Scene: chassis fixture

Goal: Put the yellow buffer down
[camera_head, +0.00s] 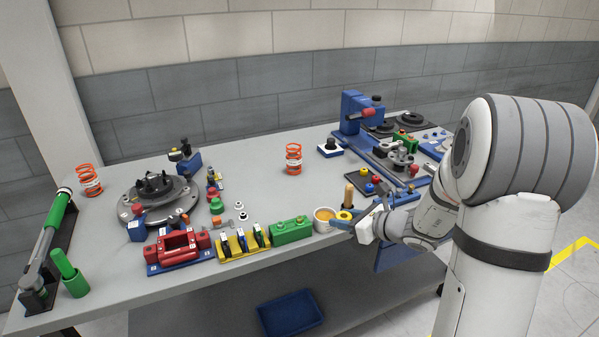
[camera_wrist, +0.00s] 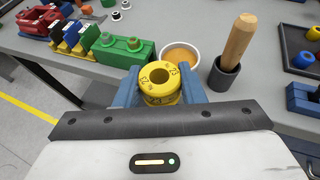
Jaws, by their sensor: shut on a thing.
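The yellow buffer (camera_wrist: 160,83) is a short ringed cylinder with a hole through its middle and dark marks on its top. My gripper (camera_wrist: 158,92) is shut on it, with a blue finger on each side. In the wrist view it appears upright, in front of a white bowl with orange-tan contents (camera_wrist: 181,56). In the head view the yellow buffer (camera_head: 343,215) shows small at my gripper (camera_head: 345,221), by the table's front edge. Its underside is hidden, so I cannot tell whether it touches the table.
A dark cup with a wooden-handled tool (camera_wrist: 226,72) stands to the right of the bowl. A green block (camera_wrist: 122,50) is to the left. Orange springs (camera_head: 293,159), a round metal hub (camera_head: 157,196) and a blue fixture (camera_head: 352,113) stand on the grey table (camera_head: 255,187). The table's middle is clear.

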